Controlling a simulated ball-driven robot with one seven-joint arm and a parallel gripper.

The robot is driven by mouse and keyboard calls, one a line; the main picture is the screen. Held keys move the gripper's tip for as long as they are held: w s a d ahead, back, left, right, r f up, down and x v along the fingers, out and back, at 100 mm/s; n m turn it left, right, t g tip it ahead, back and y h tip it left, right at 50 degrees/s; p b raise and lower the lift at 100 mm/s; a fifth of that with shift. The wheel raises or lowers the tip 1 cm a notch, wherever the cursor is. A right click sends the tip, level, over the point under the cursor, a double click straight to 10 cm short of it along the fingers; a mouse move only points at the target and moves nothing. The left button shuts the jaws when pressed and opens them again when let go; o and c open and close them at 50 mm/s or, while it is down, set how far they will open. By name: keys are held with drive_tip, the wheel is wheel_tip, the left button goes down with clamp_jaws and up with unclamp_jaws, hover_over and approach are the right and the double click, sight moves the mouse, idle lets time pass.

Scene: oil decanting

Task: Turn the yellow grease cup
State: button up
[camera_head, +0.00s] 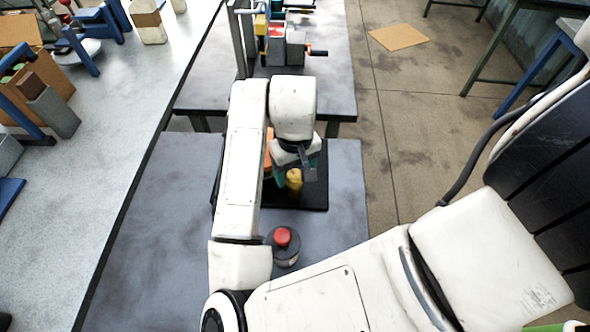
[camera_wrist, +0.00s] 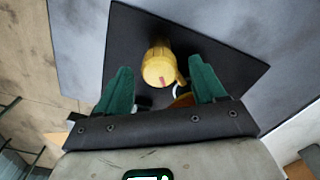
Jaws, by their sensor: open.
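The yellow grease cup (camera_head: 294,180) stands on a black mat (camera_head: 312,199) on the grey table, partly hidden by my arm in the head view. In the wrist view the cup (camera_wrist: 158,67) shows its round end with a short red mark, near the middle of the black mat (camera_wrist: 125,40). My gripper (camera_wrist: 159,86) is open, with its green fingers spread to the left and right of the cup. The cup lies a little beyond the line of the fingertips, and I see no contact. An orange part behind the cup is mostly hidden by the gripper.
A dark round base with a red button (camera_head: 283,237) stands on the near table. A machine with a black crank handle (camera_head: 316,53) is on the far table. A long workbench (camera_head: 130,120) with boxes and blue parts runs along the left. The floor to the right holds a cardboard sheet (camera_head: 399,37).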

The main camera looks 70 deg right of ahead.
drive_tip(key=shift+f, duration=0.15)
drive_tip(key=shift+c, duration=0.3)
drive_tip(key=c, duration=1)
drive_tip(key=m+b, duration=0.2)
drive_tip(key=m, duration=0.2)
drive_tip(key=shift+m+b, duration=0.9)
drive_tip(key=shift+m, duration=1.5)
